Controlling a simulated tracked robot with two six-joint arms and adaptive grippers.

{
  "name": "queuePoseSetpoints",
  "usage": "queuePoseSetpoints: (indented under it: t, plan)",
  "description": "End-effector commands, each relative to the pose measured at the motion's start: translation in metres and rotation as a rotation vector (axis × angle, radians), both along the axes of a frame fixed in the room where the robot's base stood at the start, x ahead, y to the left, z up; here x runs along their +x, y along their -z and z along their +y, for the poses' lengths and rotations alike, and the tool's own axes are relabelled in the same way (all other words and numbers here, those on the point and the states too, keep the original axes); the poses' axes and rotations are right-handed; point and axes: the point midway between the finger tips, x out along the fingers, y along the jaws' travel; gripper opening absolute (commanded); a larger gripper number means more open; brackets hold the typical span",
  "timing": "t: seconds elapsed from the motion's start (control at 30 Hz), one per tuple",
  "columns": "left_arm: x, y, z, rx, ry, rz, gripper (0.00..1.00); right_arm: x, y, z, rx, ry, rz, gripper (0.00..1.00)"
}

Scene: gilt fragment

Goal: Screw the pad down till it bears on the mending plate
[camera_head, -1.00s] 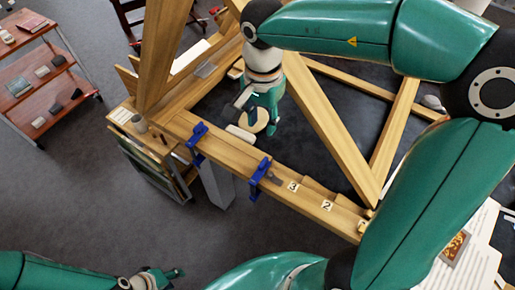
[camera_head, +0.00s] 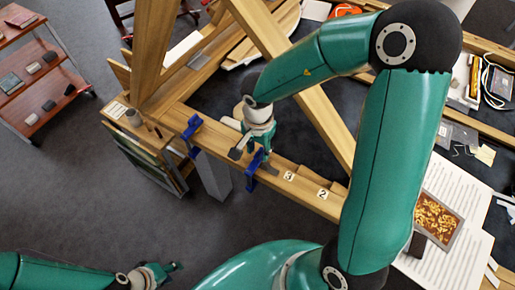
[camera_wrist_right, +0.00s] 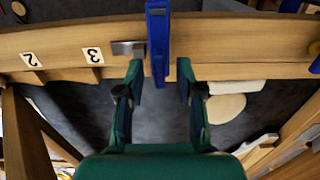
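My right gripper (camera_head: 260,150) is over the wooden rail at the right-hand blue clamp (camera_head: 252,166). In the right wrist view my right gripper (camera_wrist_right: 160,76) is open, its fingers on either side of the lower end of the blue clamp (camera_wrist_right: 157,35), with gaps showing. A grey metal plate (camera_wrist_right: 128,48), likely the mending plate, lies on the rail left of the clamp; the pad and its contact with the plate cannot be made out. A second blue clamp (camera_head: 191,128) sits further left on the rail. My left gripper (camera_head: 172,267) is low at the left, empty, its opening unclear.
The rail (camera_head: 222,150) carries number tags 3 (camera_head: 289,176) and 2 (camera_head: 322,194). A diagonal timber (camera_head: 300,85) rises behind my right arm. A framed gilt piece (camera_head: 438,218) lies on papers at the right. A shelf cart (camera_head: 50,75) stands at the left. The floor between is clear.

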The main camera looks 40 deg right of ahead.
Motion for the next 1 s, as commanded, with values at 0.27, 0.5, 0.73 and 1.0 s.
queuePoseSetpoints:
  t: [0.27,0.5,0.73,1.0]
  plan:
    - [0.0,-0.0002,0.0,0.0,0.0,0.0,0.4,-0.0001,0.0038,0.0001,0.001,0.001,-0.001,0.36]
    - [0.0,-0.0002,0.0,0.0,0.0,0.0,0.4,-0.0001,0.0035,0.0,0.0,0.001,-0.001,0.08]
    - [0.0,-0.0003,0.0,0.0,0.0,0.0,0.4,-0.0001,0.0034,0.0,0.0,0.001,-0.001,0.0]
    - [0.0,-0.0003,0.0,0.0,0.0,0.0,0.4,0.0,0.0032,0.0,0.0,0.033,-0.001,0.0]
